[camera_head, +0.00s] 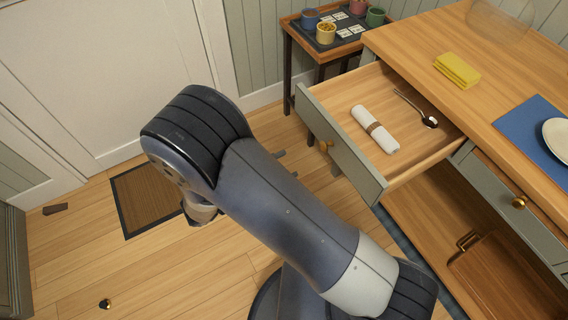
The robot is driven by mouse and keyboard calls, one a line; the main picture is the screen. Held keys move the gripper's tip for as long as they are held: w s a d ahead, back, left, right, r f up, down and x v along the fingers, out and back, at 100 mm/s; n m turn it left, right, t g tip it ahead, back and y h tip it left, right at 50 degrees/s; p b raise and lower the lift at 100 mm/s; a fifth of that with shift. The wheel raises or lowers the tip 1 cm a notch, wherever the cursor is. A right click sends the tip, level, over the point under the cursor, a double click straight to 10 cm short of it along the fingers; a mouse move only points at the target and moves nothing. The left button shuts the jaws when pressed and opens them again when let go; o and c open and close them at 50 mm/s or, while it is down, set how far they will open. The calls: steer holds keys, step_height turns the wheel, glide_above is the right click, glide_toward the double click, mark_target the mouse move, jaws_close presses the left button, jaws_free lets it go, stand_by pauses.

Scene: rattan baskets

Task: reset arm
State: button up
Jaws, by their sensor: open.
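My grey-blue arm reaches up across the middle of the head view and bends over at the left. My gripper (286,164) is mostly hidden behind the arm. Only small dark tips show past the arm's right side, apart from each other, with floor between them. It looks open, and nothing shows between the tips. It is left of the open drawer (343,146), and I cannot tell its height from this view.
The pulled-out drawer holds a rolled white napkin (375,129) and a dark spoon (417,109). The wooden counter (440,45) bears a yellow cloth (457,70) and blue placemat (535,135). A side table (287,38) stands behind. Floor at left is mostly clear around a brown mat (148,198).

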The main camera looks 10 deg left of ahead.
mark_target(321, 147)
steer(key=x, duration=1.1)
steer(key=shift+w+d, duration=0.2)
steer(key=shift+d, duration=0.1)
